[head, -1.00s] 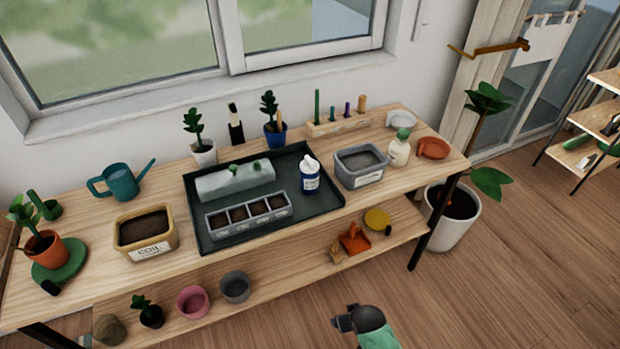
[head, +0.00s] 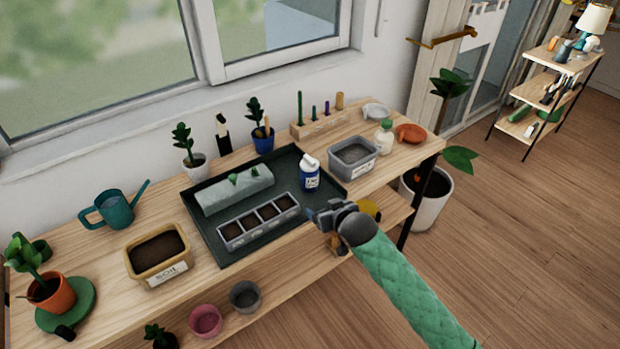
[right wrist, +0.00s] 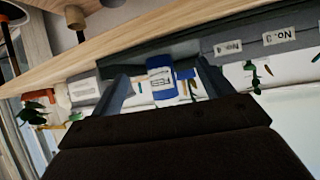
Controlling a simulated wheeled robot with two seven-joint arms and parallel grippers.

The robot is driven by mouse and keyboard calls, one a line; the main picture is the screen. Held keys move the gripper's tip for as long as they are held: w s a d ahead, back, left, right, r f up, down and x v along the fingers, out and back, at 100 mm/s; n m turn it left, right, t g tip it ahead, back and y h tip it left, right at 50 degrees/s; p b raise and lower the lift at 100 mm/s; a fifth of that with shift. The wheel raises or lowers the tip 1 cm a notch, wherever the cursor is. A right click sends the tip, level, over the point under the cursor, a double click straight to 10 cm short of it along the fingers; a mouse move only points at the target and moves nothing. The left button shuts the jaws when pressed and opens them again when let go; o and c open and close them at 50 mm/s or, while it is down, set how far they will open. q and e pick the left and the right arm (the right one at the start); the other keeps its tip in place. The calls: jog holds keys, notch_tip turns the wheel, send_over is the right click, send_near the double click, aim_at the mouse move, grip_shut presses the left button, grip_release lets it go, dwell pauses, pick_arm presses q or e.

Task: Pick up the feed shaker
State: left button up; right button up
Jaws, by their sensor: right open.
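The feed shaker (head: 309,178) is a blue bottle with a white top and white label. It stands upright on the right part of the dark tray (head: 212,249) in the head view. In the right wrist view the feed shaker (right wrist: 161,84) appears between the two fingers, some way beyond them. My right gripper (head: 316,213) is open and empty, at the tray's front right edge, nearer than the shaker and apart from it. My left gripper is out of view.
A four-cell seed tray (head: 259,224) lies left of the shaker, and a grey bin (head: 353,161) stands to its right. A white bottle with a green top (head: 384,138) is farther right. A soil tub (head: 157,255) is at left. The lower shelf holds pots.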

jog(key=t+y, duration=0.1)
send_near(314, 175)
jog(key=shift+n, duration=0.3)
jog(key=x, duration=0.5)
jog(key=shift+a+f, duration=0.2)
jog(key=shift+f, duration=0.1)
jog(key=shift+w+a, duration=0.2)
jog(key=shift+w, duration=0.25)
jog(key=shift+p+x, duration=0.45)
jog(key=shift+x, duration=0.35)
jog(key=shift+w+a+f, duration=0.1)
jog(key=shift+w, duration=0.1)
jog(key=p+x, duration=0.2)
jog(key=x, duration=0.2)
jog(key=shift+w+a+f+p, duration=0.1)
jog(key=shift+w+f+p, duration=0.1)
jog(key=shift+w+p, duration=0.15)
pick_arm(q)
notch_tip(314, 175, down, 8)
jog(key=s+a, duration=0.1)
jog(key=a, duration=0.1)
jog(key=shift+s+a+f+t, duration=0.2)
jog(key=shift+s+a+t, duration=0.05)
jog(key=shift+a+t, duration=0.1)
pick_arm(e)
jog(key=shift+c, duration=0.2)
